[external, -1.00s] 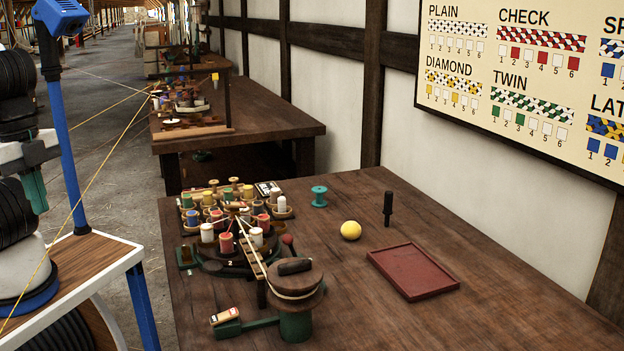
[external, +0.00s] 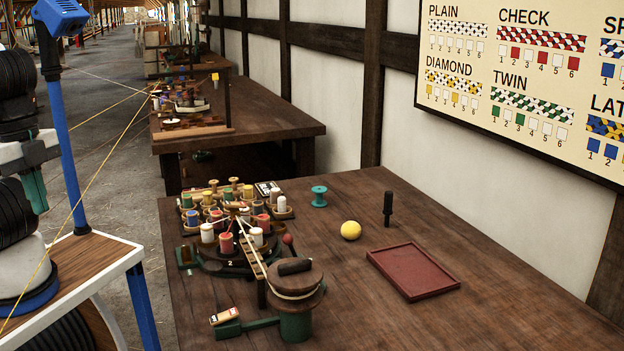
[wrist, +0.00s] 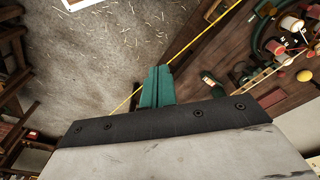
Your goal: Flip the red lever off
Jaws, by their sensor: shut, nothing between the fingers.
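The red lever's round knob (external: 288,239) shows just behind the braiding machine's large round drum, at the right edge of the bobbin plate. Only the knob and a bit of its stem show; the lower part is hidden, and I cannot tell its setting. My gripper (wrist: 156,88) has green fingers that are shut and empty. In the external view my gripper (external: 35,190) is at the far left, off the table and well apart from the lever.
The braiding machine carries several bobbins (external: 226,243) and a brown-topped drum (external: 295,285). A yellow ball (external: 350,230), a teal spool (external: 319,196), a black upright handle (external: 388,209) and a red tray (external: 413,271) stand on the table. The table's front right is clear. A yellow line (wrist: 200,32) crosses near my fingers.

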